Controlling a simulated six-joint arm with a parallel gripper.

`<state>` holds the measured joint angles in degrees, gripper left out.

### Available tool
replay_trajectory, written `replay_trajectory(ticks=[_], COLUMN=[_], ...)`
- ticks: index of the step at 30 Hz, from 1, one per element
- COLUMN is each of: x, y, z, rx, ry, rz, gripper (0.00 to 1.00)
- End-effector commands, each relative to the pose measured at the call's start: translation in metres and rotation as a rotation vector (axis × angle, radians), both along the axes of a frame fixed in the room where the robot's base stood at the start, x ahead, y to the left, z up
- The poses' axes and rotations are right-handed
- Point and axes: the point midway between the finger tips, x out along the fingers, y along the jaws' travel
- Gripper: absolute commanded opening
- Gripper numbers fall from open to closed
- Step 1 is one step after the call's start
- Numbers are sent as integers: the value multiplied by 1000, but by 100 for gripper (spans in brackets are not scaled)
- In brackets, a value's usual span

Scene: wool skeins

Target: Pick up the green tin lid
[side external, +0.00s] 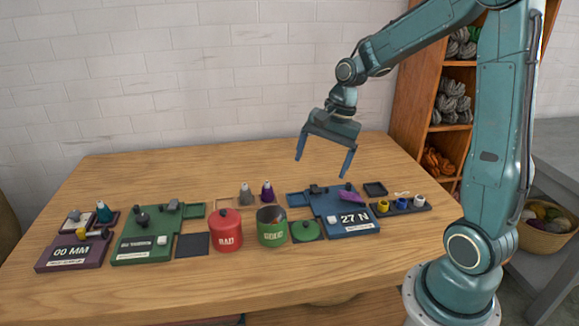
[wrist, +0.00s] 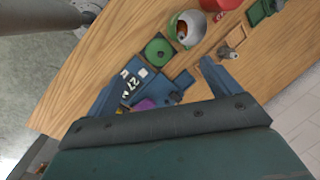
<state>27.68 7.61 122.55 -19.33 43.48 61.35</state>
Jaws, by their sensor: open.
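In the wrist view the lid (wrist: 158,51) is a green disc near the top middle, beside the tin (wrist: 188,28), which has something orange-brown inside. My gripper (side external: 323,168) is open and empty, high above the back right of the table, well apart from the lid. In the wrist view its two blue fingers (wrist: 155,83) are spread wide, and the lid shows beyond them.
A closed red tin (side external: 227,232) stands left of the green tin. A blue device reading "27 N" (side external: 350,222) sits close right of the lid. Green (side external: 150,245) and purple (side external: 75,253) devices stand at left. Small spools (side external: 401,204) lie at right. The table's back is clear.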

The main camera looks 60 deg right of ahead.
Motion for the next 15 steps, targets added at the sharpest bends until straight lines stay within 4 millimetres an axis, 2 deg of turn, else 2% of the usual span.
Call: replay_trajectory(ticks=[9,15], x=[20,24], y=[-47,-67], z=[-59,-90], rx=[166,249], ry=[119,179], rz=[-353,-527], gripper=[89,89])
